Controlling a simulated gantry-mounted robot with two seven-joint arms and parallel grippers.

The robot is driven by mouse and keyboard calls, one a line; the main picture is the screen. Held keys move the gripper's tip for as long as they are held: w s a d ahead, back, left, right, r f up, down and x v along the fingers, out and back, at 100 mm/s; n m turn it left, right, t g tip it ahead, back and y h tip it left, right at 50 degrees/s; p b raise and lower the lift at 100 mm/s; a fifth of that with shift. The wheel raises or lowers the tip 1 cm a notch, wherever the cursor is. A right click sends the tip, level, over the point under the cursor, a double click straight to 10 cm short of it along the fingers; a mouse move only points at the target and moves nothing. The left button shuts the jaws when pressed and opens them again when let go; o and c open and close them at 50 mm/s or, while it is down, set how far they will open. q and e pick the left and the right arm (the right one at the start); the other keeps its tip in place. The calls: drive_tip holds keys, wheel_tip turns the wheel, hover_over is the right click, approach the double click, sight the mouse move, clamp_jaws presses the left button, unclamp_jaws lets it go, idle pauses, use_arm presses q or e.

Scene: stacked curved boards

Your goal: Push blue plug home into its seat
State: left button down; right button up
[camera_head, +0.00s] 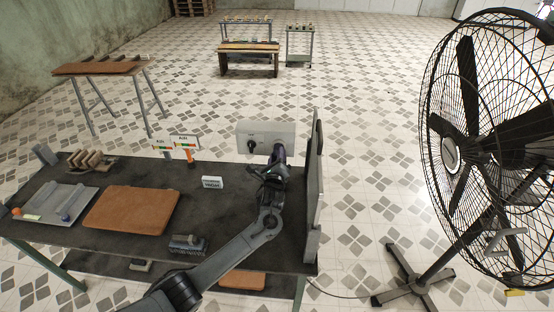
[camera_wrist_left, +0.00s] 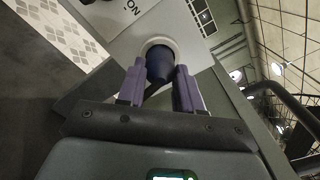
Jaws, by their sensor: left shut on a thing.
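The blue plug (camera_wrist_left: 159,66) sits between the two purple-tipped fingers of my left gripper (camera_wrist_left: 158,86), which is shut on it. The plug's far end is at the round pale seat (camera_wrist_left: 174,42) in the face of a grey box; how deep it sits I cannot tell. In the head view my left gripper (camera_head: 277,155) is against the front of the grey box (camera_head: 266,128) at the table's right end and hides the plug. My right gripper is not in view.
A dark knob (camera_head: 252,146) is on the box face, left of my gripper. An upright grey panel (camera_head: 314,185) stands just right. The dark table (camera_head: 225,215) holds a brown board (camera_head: 132,209), a brush (camera_head: 188,244) and a small sign (camera_head: 212,182). A large fan (camera_head: 455,155) stands right.

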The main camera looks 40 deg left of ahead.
use_arm(q)
drive_tip(key=shift+w+a, duration=0.15)
drive_tip(key=shift+w, duration=0.1)
drive_tip(key=c, duration=0.7)
unclamp_jaws()
drive_tip(key=shift+o, duration=0.2)
drive_tip(key=shift+s, duration=0.15)
drive_tip(key=v, duration=1)
drive_tip(key=shift+s+d+p, duration=0.2)
drive_tip(key=shift+d+p, duration=0.05)
drive_tip(key=shift+p, duration=0.2)
drive_tip(key=shift+f, duration=0.1)
